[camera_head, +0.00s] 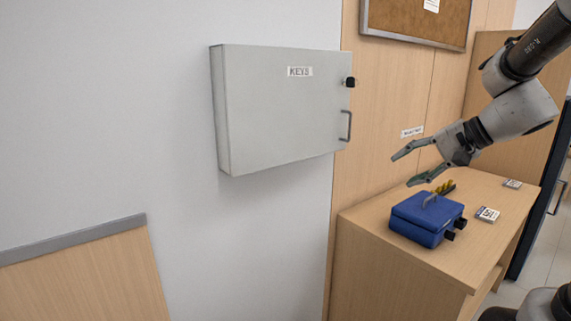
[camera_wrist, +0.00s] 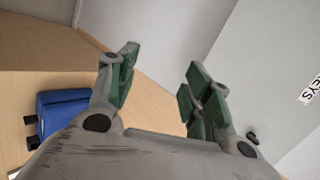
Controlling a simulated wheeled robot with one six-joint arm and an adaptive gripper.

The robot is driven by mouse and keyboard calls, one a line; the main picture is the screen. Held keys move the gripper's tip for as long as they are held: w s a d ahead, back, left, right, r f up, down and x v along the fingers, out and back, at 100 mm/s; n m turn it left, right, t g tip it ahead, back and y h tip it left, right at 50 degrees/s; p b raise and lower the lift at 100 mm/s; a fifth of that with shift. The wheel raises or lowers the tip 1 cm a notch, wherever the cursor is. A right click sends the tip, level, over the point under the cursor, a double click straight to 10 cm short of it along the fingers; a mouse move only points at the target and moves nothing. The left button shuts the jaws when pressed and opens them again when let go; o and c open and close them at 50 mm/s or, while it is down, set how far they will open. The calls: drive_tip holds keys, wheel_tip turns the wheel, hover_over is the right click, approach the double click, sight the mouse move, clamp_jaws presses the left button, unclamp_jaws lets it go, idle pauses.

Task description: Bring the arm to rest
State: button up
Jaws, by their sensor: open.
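My gripper (camera_head: 402,168) is open and empty in the head view. It points left, held in the air above the wooden counter, above and just behind the blue cash box. In the wrist view the two green-padded fingers (camera_wrist: 158,82) stand apart with nothing between them. My arm reaches in from the upper right.
The blue cash box (camera_head: 425,218) stands on the counter (camera_head: 378,222), with a yellow object (camera_head: 446,187) behind it and a small labelled card (camera_head: 487,214) to its right. A closed grey key cabinet (camera_head: 275,105) hangs on the wall to the left. A corkboard (camera_head: 415,18) hangs behind.

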drive_tip(key=s+d+f+n+g+h, duration=0.1)
drive_tip(key=s+d+n+h, duration=0.2)
drive_tip(key=s, duration=0.7)
drive_tip(key=s+d+f+n+g+h, duration=0.1)
drive_tip(key=s+d+n+h, duration=0.2)
drive_tip(key=s, duration=0.7)
drive_tip(key=shift+d+f+n+h, duration=0.15)
drive_tip(key=shift+f+n+h, duration=0.25)
drive_tip(key=shift+n+h, duration=0.5)
